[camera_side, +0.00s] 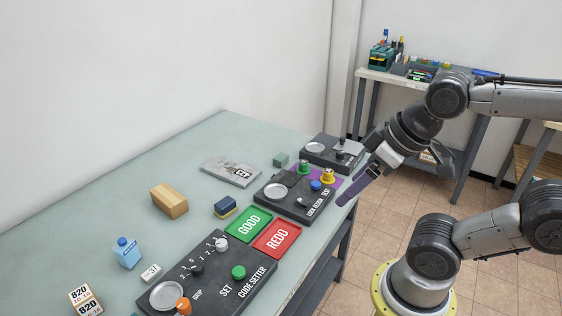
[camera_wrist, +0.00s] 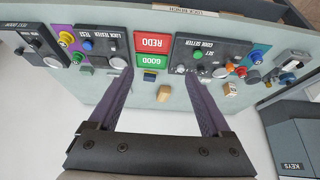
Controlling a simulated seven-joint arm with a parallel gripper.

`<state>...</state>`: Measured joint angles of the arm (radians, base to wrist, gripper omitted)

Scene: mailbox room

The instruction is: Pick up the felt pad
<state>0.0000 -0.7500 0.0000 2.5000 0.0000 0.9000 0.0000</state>
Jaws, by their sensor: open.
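In the wrist view this block (camera_wrist: 150,76) shows just below the GOOD plate, between the fingers' lines and farther off. My gripper (camera_side: 345,200) is at the table's right edge, raised and apart from everything. In the wrist view my gripper (camera_wrist: 160,70) has its two purple fingers wide apart with nothing between them.
A GOOD plate (camera_side: 249,225) and a red REDO plate (camera_side: 277,238) lie between the code setter (camera_side: 215,275) and lock tester (camera_side: 284,206). The table's back left is clear.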

